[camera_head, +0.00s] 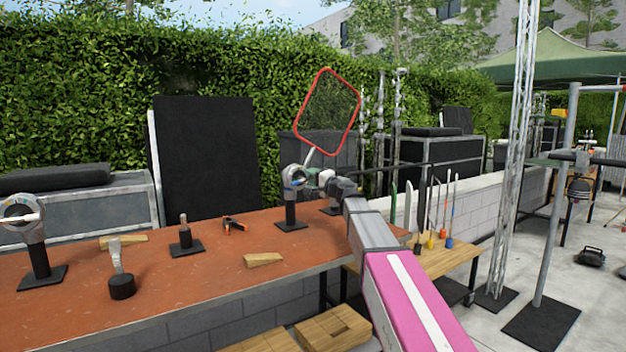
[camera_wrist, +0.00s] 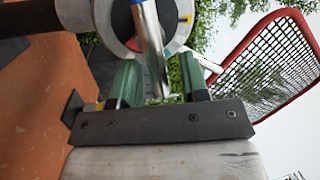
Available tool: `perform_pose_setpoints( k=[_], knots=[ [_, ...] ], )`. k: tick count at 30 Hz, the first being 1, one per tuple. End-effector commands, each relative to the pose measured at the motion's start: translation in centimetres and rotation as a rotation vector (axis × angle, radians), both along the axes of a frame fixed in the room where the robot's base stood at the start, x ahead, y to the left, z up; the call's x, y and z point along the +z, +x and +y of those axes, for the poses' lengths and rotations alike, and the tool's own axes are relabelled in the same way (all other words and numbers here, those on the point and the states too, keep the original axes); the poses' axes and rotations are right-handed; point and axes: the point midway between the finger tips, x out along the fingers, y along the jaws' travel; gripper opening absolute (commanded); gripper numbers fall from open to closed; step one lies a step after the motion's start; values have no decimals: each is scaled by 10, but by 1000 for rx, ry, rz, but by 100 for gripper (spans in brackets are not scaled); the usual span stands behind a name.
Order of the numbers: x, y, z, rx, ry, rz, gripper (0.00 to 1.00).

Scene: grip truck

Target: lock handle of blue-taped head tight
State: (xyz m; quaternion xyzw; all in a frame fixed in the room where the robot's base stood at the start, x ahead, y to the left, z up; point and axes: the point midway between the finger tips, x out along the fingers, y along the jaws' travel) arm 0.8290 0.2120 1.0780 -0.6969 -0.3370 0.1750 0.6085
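The blue-taped head (camera_head: 293,177) is a grey round grip head on a black stand at the table's right part, with blue on its face. A red-framed mesh flag (camera_head: 328,112) rises from it on a silver rod. My gripper (camera_head: 316,191) is just right of this head. In the wrist view my gripper (camera_wrist: 160,68) has its two green fingers apart, with a silver bar (camera_wrist: 149,38) showing between them in the picture. A round head (camera_wrist: 122,18) fills the top behind the bar. I cannot tell whether the fingers touch the bar.
Another head (camera_head: 326,177) stands behind my gripper. A low wooden table (camera_head: 455,262) with upright tools is at right.

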Motion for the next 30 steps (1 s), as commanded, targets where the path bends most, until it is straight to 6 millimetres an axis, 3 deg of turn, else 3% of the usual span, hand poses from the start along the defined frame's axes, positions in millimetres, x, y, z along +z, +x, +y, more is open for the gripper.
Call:
perform_pose_setpoints(
  k=[11, 24, 30],
  knots=[
    [-3, -12, -10, 0, 0, 0, 41],
    [-16, -67, -63, -1, 0, 0, 41],
    [-18, -77, -74, 0, 0, 0, 41]
  ],
)
